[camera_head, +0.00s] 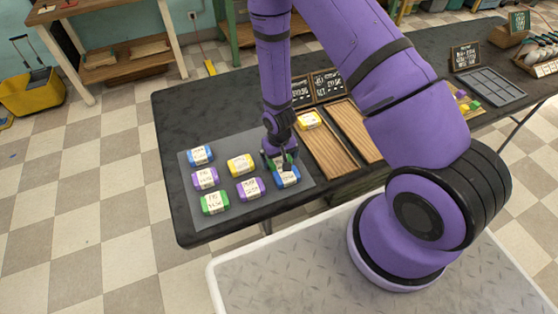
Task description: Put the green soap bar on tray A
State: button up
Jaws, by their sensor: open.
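A green soap bar (215,203) with a pale paper band lies at the front left of the grey mat (188,218). A second green bar (287,159) is at the mat's right side, partly hidden by my gripper (277,164). My gripper points down, open, with its fingers around or just above this second bar; I cannot tell if they touch it. Two wooden trays stand right of the mat: a left one (332,157) with a yellow bar (310,120) at its far end, and a right one (355,122) partly hidden by my arm. I cannot surely read which is A.
The mat also holds a blue bar (200,155), a yellow bar (241,164), two purple bars (205,178) (250,188) and another blue bar (288,177) close by my gripper. Chalkboard signs (328,82) stand behind the trays. The left tray's near part is empty.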

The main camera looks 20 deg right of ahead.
jog(key=c, duration=0.9)
jog(key=shift+o, duration=0.2)
jog(key=shift+r, duration=0.15)
